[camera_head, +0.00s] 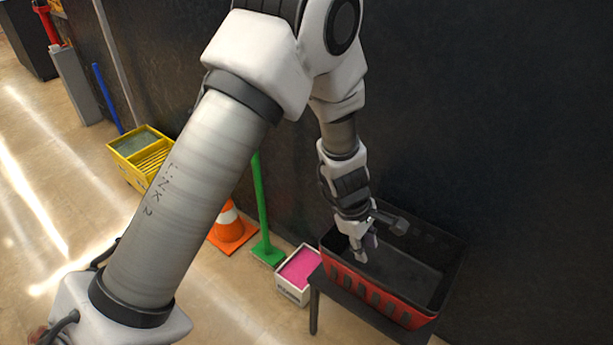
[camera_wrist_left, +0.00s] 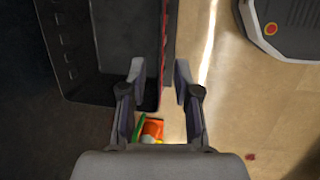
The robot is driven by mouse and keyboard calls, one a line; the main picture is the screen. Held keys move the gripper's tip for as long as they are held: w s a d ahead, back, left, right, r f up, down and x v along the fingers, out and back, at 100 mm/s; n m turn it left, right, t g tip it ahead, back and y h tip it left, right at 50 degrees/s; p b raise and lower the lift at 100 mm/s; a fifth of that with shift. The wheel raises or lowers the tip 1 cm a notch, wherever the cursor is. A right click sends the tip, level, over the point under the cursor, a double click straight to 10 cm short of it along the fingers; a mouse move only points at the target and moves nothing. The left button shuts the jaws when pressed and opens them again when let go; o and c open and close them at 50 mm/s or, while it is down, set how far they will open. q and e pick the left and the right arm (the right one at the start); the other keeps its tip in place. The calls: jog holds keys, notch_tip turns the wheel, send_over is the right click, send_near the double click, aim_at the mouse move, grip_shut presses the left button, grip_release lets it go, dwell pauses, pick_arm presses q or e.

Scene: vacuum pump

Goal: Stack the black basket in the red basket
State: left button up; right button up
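The red basket (camera_head: 372,291) stands on a dark table against the dark wall. The black basket (camera_head: 409,271) shows as a black interior and rim inside the red walls and appears to sit within it. In the left wrist view the black basket (camera_wrist_left: 108,35) fills the upper left, with a thin red strip of the red basket (camera_wrist_left: 164,42) along its right side. My left gripper (camera_head: 364,249) is at the basket's left part. In the wrist view its fingers (camera_wrist_left: 158,82) are apart, one on each side of the rim; contact cannot be told. My right gripper is not in view.
The dark table (camera_head: 340,294) is narrow around the baskets. On the floor to its left are a white box with pink contents (camera_head: 293,292), a green post (camera_head: 261,205), an orange cone (camera_head: 231,232) and a yellow bucket (camera_head: 149,160). The left floor is open.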

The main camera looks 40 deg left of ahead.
pick_arm(q)
jog(key=s+a+f+m+g+y, duration=0.1)
jog(key=s+a+f+m, duration=0.25)
jog(key=s+f, duration=0.2)
jog(key=s+a+f+m+g+y, duration=0.1)
jog(key=s+a+f+m+y, duration=0.1)
jog(key=s+f+m, duration=0.3)
jog(key=s+a+f+m+y, duration=0.1)
jog(key=s+a+f+m, duration=0.15)
jog(key=s+f, duration=0.35)
jog(key=s+d+f+m+h, duration=0.1)
jog(key=s+f+m, duration=0.1)
jog(key=s+m, duration=0.4)
jog(key=s, duration=0.2)
jog(key=shift+s+d+f, duration=0.15)
jog(key=shift+s+d, duration=0.05)
jog(key=shift+s, duration=0.2)
notch_tip(320, 180, up, 12)
jog(key=p, duration=1.2)
